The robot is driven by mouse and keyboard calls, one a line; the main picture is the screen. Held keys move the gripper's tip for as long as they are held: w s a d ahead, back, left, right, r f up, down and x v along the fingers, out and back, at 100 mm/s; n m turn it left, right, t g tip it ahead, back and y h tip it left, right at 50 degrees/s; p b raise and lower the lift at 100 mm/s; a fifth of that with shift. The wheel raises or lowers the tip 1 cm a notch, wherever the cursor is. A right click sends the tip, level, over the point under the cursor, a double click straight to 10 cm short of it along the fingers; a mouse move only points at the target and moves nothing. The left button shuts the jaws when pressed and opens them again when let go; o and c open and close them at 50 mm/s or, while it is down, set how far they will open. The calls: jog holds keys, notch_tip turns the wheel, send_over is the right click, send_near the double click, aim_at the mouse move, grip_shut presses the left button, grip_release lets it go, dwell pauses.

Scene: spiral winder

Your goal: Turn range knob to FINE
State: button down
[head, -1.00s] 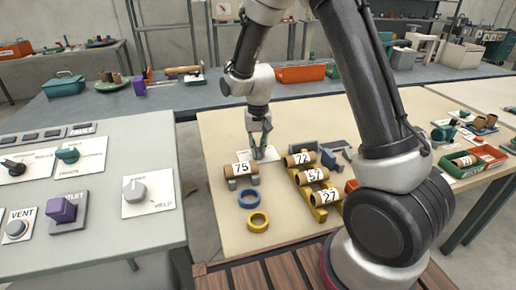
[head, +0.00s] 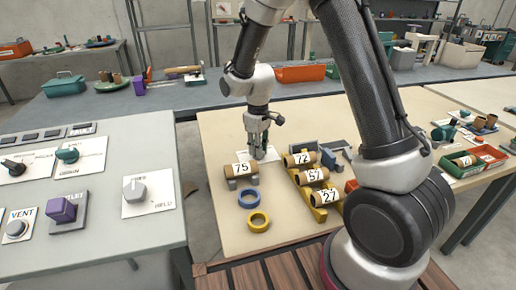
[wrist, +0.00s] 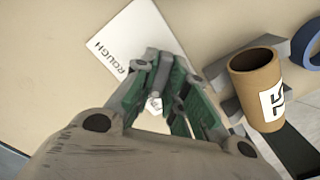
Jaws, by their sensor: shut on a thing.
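The range knob (wrist: 154,104) is mostly hidden by my fingers; only a small pale part shows between them in the wrist view. It is on a white plate (wrist: 150,35) whose visible printed word is ROUGH. I cannot see a FINE mark or where the knob points. My gripper (wrist: 163,88) has green and grey fingers and is shut on the knob. In the head view my gripper (head: 261,148) points down over the plate, at the back left of the beige table.
A cardboard tube marked 75 (head: 240,170) rests on a grey holder close in front of my gripper. Blue (head: 249,197) and yellow (head: 258,221) rings lie nearer. Tubes marked 72, 57 and 27 lie on a yellow rack (head: 320,212) to the right.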

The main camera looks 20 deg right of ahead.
jog(key=shift+n, duration=0.5)
jog(key=c, duration=1.4)
grip_release()
jog(key=shift+c, duration=0.2)
notch_tip(320, 180, up, 12)
